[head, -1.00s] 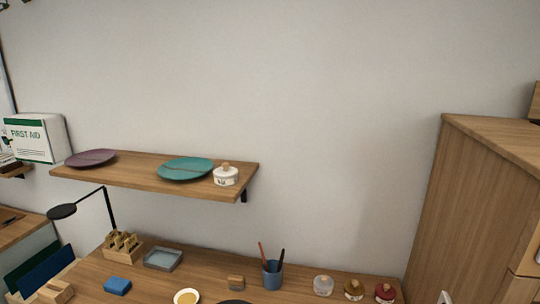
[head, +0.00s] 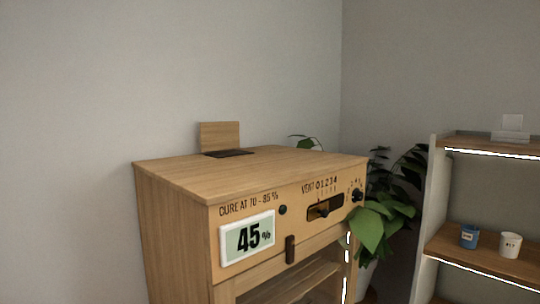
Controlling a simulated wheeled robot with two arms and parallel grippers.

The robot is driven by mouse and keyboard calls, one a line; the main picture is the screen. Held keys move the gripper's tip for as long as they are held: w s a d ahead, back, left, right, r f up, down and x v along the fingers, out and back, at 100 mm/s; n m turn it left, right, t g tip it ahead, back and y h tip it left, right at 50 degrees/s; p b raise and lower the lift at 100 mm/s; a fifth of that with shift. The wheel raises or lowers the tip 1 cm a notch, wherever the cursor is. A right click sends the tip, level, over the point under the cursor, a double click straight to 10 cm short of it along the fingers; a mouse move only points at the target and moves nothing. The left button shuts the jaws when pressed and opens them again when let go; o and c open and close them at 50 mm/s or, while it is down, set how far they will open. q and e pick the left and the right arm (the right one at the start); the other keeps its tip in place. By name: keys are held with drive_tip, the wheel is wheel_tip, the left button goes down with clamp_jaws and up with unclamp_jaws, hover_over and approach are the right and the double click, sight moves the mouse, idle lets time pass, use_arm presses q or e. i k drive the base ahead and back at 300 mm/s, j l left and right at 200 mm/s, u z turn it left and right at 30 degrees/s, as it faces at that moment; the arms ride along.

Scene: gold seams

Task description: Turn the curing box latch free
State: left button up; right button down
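The curing box (head: 175,205) is a wooden cabinet in the middle of the head view. Its front panel reads "CURE AT 70 - 85 %" and carries a display (head: 247,238) showing 45%. A dark upright latch (head: 290,249) sits at the bottom edge of the panel, above the opening. A vent slot with a dark slider (head: 322,210) and a dark knob (head: 357,195) are to its right. Neither of my grippers is in view.
A plant (head: 372,226) stands right beside the box. A shelf unit (head: 450,240) at the right holds a blue cup (head: 469,236) and a white cup (head: 510,245). A wooden flap (head: 220,136) stands up on the box top.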

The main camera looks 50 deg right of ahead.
sight(290, 238)
drive_tip(key=z, duration=1.2)
